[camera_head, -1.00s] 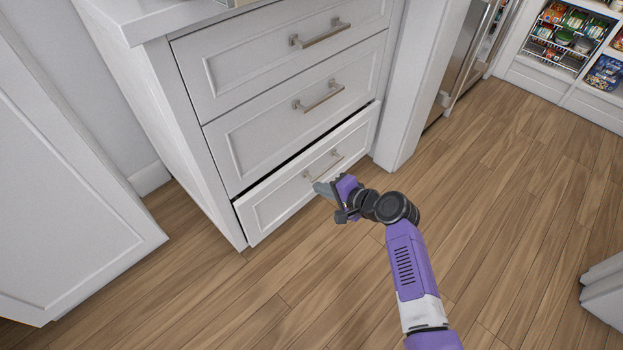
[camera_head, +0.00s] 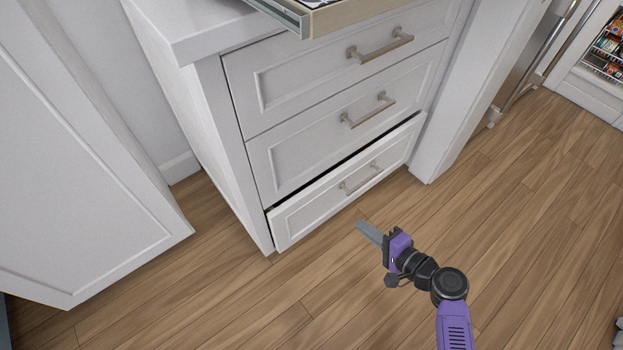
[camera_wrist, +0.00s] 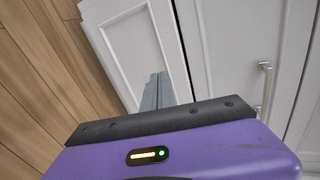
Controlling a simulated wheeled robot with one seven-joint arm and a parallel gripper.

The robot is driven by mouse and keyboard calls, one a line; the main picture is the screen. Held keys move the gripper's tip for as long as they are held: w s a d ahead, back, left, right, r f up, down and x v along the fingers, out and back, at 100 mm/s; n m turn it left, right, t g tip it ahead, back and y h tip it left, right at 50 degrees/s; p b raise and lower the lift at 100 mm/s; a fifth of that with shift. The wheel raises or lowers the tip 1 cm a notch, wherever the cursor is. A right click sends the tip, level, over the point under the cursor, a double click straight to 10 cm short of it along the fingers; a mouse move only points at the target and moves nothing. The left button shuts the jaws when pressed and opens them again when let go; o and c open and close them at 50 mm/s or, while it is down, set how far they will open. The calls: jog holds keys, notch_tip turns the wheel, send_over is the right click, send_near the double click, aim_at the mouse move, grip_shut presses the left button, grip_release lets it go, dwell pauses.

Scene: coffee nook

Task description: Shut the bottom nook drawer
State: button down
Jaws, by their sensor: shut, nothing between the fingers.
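The bottom drawer (camera_head: 300,222) of the white drawer unit stands slightly open. A dark gap shows along its top edge, and its front sits a little out from the drawers above. Its bar handle (camera_head: 362,180) is in plain view. My gripper (camera_head: 364,228) is shut and empty, with its grey fingers pointing toward the drawer front. It is apart from the drawer, over the wood floor. The wrist view shows the shut fingers (camera_wrist: 155,92) in front of white panels; a handle (camera_wrist: 265,90) is at the right, but I cannot tell which.
The middle drawer (camera_head: 290,160) and the top drawer (camera_head: 300,85) look shut. A white cabinet panel (camera_head: 75,190) stands at the left. A fridge (camera_head: 525,60) is at the upper right. The wood floor (camera_head: 530,220) is clear on the right.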

jog(key=w+r, duration=0.1)
jog(key=b, duration=0.4)
send_near(323, 188)
jog(key=shift+n, duration=0.4)
jog(key=x, duration=0.2)
jog(key=f+x, duration=0.1)
jog(key=x, duration=0.2)
jog(key=shift+w+a, duration=0.4)
jog(key=shift+w, duration=0.15)
